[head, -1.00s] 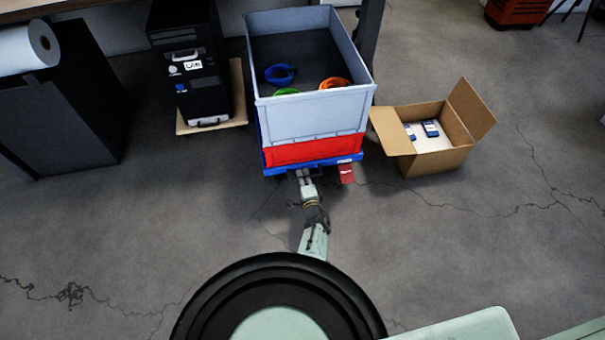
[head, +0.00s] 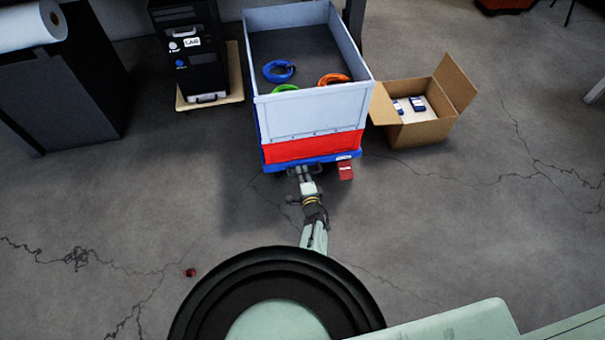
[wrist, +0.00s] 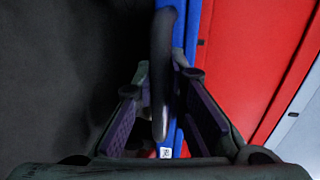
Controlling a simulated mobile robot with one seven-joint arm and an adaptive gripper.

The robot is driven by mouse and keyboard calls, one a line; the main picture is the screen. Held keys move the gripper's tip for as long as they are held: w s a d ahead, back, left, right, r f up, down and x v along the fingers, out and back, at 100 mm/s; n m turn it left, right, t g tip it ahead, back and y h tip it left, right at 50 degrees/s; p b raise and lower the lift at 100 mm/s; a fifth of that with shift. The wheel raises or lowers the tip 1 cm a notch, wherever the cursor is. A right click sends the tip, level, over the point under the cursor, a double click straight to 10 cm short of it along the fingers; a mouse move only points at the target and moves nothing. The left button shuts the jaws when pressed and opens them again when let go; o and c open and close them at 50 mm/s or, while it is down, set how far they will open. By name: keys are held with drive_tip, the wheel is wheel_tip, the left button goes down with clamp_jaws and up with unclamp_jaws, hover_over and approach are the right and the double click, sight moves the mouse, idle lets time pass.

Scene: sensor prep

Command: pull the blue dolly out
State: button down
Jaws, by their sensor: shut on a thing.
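The blue dolly (head: 337,157) is low under a red crate (head: 312,146) with a grey crate (head: 310,112) on top. Only its front edge and part of its left side show in the head view. My gripper (head: 301,173) is at the middle of the dolly's front edge. In the wrist view, the gripper (wrist: 160,115) is shut on a dark handle bar (wrist: 160,60) beside the dolly's blue edge (wrist: 191,35). A red tag-like piece (head: 345,171) is at the dolly's front right.
Blue, green and orange coils lie in the grey crate. A computer tower on a wooden board (head: 233,82) stands left. An open cardboard box (head: 425,130) stands close on the right. A small red object (head: 190,272) lies on the floor at left. Floor in front is mostly clear.

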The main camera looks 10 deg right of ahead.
drive_tip(key=shift+d, duration=0.1)
drive_tip(key=c, duration=1.6)
unclamp_jaws()
